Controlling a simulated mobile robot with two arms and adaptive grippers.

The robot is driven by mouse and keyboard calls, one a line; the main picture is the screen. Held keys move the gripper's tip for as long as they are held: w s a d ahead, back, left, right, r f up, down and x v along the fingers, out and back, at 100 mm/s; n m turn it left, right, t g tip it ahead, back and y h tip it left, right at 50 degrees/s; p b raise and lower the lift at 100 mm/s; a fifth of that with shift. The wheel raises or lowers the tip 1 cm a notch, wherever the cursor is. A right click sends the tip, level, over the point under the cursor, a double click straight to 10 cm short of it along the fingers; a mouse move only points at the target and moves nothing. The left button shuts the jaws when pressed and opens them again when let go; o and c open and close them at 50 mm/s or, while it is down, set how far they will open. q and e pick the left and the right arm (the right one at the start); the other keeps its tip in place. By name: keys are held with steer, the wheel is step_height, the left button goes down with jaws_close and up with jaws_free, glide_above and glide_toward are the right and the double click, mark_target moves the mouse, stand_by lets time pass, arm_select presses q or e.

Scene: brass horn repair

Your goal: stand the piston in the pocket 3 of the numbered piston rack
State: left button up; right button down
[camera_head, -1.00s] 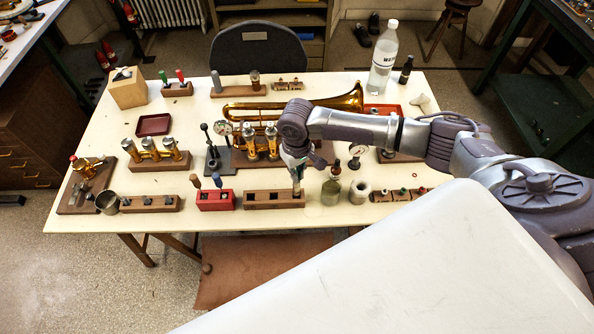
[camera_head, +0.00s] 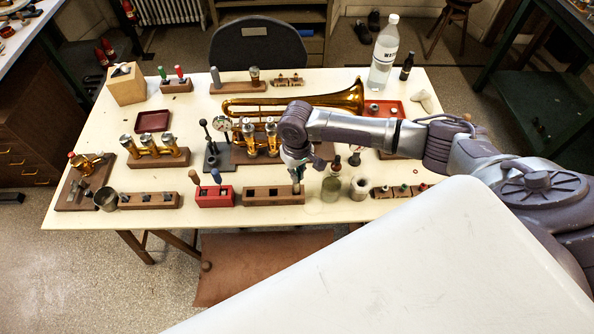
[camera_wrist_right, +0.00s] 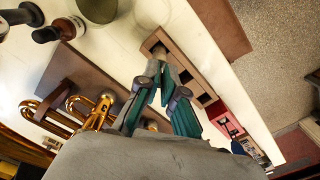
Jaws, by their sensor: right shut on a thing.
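My right gripper (camera_head: 296,170) points down over the right end of the brown wooden piston rack (camera_head: 262,196), near the table's front edge. It is shut on the piston (camera_head: 296,188), a small upright metal cylinder that shows only as a short piece below the fingers. In the right wrist view the teal fingers (camera_wrist_right: 165,88) meet above the rack (camera_wrist_right: 193,84), whose dark square pockets run in a row. The piston's lower end is at the end pocket; I cannot tell how deep it sits. The pocket numbers are not readable. My left gripper is out of view.
A red block (camera_head: 215,197) with two screwdrivers stands just left of the rack. Behind my gripper are brass valves (camera_head: 260,140) and a brass horn (camera_head: 335,101).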

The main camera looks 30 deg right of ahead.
steer(key=shift+f+b, duration=0.45)
steer(key=shift+f, duration=0.6)
steer(key=c, duration=1.2)
jaws_free()
steer(key=shift+c, duration=0.2)
step_height(320, 180, up, 12)
